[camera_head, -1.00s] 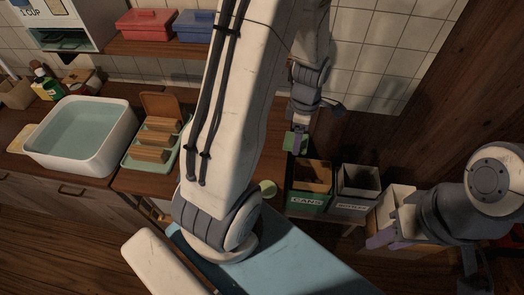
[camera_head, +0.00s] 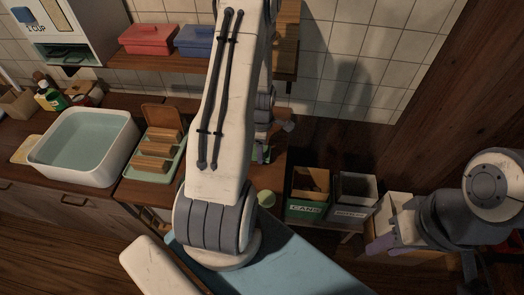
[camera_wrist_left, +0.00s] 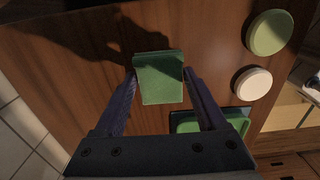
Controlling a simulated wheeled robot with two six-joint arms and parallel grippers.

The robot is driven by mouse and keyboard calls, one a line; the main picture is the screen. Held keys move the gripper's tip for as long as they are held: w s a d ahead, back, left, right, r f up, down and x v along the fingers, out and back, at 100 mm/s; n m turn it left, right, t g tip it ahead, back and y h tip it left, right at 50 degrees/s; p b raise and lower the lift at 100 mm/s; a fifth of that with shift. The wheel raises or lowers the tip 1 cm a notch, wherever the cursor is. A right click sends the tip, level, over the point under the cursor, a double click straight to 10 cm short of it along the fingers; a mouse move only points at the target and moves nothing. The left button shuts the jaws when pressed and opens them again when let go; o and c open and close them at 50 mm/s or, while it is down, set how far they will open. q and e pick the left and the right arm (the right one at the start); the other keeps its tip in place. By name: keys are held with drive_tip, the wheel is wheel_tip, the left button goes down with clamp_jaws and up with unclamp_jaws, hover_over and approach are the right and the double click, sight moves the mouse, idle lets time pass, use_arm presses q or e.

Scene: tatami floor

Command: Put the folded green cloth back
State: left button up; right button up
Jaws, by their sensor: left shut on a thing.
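The folded green cloth (camera_wrist_left: 160,80) is a small block between the two purple fingers of my left gripper (camera_wrist_left: 160,74) in the left wrist view. The gripper is shut on it, above a brown wooden surface (camera_wrist_left: 215,40). The cloth's shadow falls on the wood to its left. In the head view my left arm largely hides this gripper and the cloth. My right gripper (camera_head: 387,240) is at the lower right in the head view, in front of the bins; its finger gap is not clear.
A green disc (camera_wrist_left: 269,32), a pale disc (camera_wrist_left: 253,83) and a green tray (camera_wrist_left: 240,124) are right of the cloth. In the head view, a CANS bin (camera_head: 306,209) and a grey bin (camera_head: 351,212) stand right of my arm. A white basin (camera_head: 75,172) is left.

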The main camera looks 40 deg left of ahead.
use_arm(q)
drive_tip(key=shift+f, duration=0.9)
drive_tip(key=shift+f, duration=0.15)
drive_tip(key=o, duration=1.5)
drive_tip(key=shift+o, duration=0.2)
drive_tip(key=shift+w+r, duration=0.1)
drive_tip(key=shift+r, duration=0.15)
wheel_tip(320, 180, up, 12)
drive_tip(key=b, duration=0.1)
